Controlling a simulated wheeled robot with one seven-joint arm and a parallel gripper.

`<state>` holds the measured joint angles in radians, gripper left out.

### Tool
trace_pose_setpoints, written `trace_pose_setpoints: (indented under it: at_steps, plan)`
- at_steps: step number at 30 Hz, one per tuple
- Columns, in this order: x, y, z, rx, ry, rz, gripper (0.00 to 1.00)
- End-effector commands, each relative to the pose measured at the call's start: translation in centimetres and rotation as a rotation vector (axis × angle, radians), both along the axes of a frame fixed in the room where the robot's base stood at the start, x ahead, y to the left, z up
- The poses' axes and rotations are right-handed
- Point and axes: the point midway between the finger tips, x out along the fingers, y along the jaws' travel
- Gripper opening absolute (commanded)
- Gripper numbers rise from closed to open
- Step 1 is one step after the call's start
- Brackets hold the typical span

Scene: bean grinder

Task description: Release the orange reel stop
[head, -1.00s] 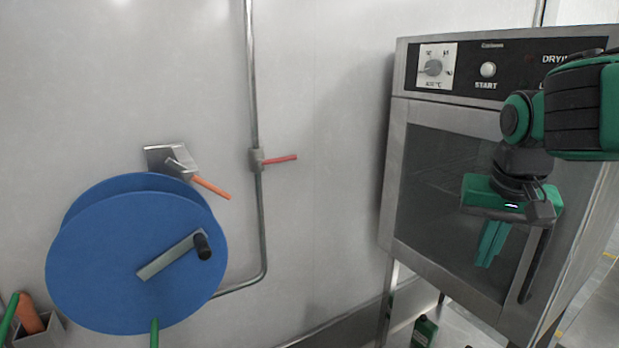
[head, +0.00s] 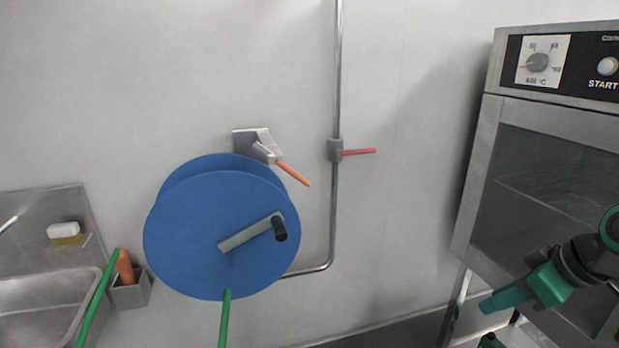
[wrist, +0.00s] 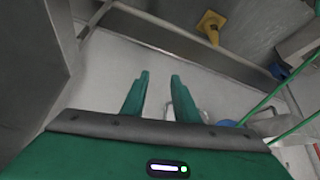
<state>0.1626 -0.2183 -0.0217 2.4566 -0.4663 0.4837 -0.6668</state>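The orange reel stop (head: 294,173) is a lever slanting down to the right from a grey metal wall bracket (head: 257,144). It sits at the upper right of the blue hose reel (head: 205,235), which has a grey crank with a black knob (head: 280,228). My green gripper (head: 498,300) is at the lower right of the head view, in front of the oven, far from the lever and pointing left. In the wrist view my gripper (wrist: 160,84) has its two fingers apart with nothing between them. The lever cannot be made out in the wrist view.
A red-handled valve (head: 355,152) sits on a wall pipe between reel and oven (head: 560,160). A green hose (head: 225,320) hangs below the reel. A sink (head: 45,300) and a small holder (head: 131,292) are at left. A yellow object (wrist: 211,24) shows in the wrist view.

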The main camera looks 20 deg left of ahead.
Motion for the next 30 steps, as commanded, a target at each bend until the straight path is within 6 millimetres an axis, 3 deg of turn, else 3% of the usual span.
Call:
trace_pose_setpoints:
  at_steps: [1, 3, 6, 10, 13, 18, 23, 30]
  plan:
    - [1.7, 4.1, 0.6, 0.039, -0.085, 0.156, 0.27]
    - [3.4, 9.9, 2.3, 0.107, -0.229, 0.36, 0.27]
    - [4.3, 17.7, 5.7, 0.229, -0.447, 0.596, 0.27]
    - [3.9, 24.9, 10.9, 0.396, -0.711, 0.777, 0.27]
    - [3.4, 27.9, 14.4, 0.496, -0.867, 0.831, 0.27]
    - [3.0, 29.8, 17.5, 0.579, -0.999, 0.848, 0.27]
    - [3.1, 30.9, 18.0, 0.589, -1.016, 0.851, 0.27]
    - [4.0, 34.7, 17.9, 0.588, -1.016, 0.853, 0.27]
